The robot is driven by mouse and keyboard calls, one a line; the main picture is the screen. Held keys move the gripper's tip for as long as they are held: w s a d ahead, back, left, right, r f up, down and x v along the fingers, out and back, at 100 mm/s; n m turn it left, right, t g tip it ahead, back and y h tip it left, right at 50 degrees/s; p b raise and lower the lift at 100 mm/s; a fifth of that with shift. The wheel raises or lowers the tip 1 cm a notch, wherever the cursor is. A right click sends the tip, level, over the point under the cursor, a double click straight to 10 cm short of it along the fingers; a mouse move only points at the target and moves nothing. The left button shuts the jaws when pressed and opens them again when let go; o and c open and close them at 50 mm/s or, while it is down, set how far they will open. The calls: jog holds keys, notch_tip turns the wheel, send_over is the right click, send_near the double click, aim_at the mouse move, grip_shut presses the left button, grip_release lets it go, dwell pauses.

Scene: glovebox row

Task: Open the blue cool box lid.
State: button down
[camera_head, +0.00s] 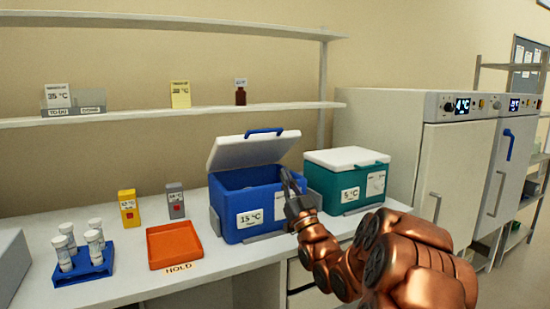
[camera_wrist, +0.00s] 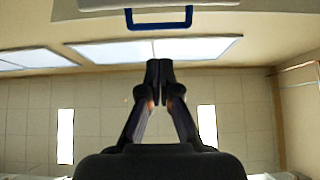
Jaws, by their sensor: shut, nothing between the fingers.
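The blue cool box (camera_head: 233,226) stands on the bench, with a label reading 15 °C on its front. Its white lid (camera_head: 250,152) is raised and tilted back, with a blue handle (camera_head: 265,131) on its upper edge. The dark inside of the box shows under the lid. My gripper (camera_head: 287,178) is at the box's right side near the rim, below the lid; I cannot tell if it touches the box. In the wrist view my gripper (camera_wrist: 159,66) has its fingertips together, empty, pointing up toward the lid's edge and blue handle (camera_wrist: 159,22).
A green cool box (camera_head: 330,187) with a shut white lid stands close on the right. An orange tray (camera_head: 151,264) marked HOLD, a blue tube rack (camera_head: 85,275), and yellow (camera_head: 129,208) and grey (camera_head: 175,201) devices stand left. A shelf (camera_head: 150,115) runs above the bench.

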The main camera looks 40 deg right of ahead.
jog(key=p+x, duration=0.2)
jog(key=x, duration=1.1)
jog(key=shift+w+r, duration=0.2)
jog(key=shift+r, duration=0.05)
jog(key=shift+w+r, duration=0.1)
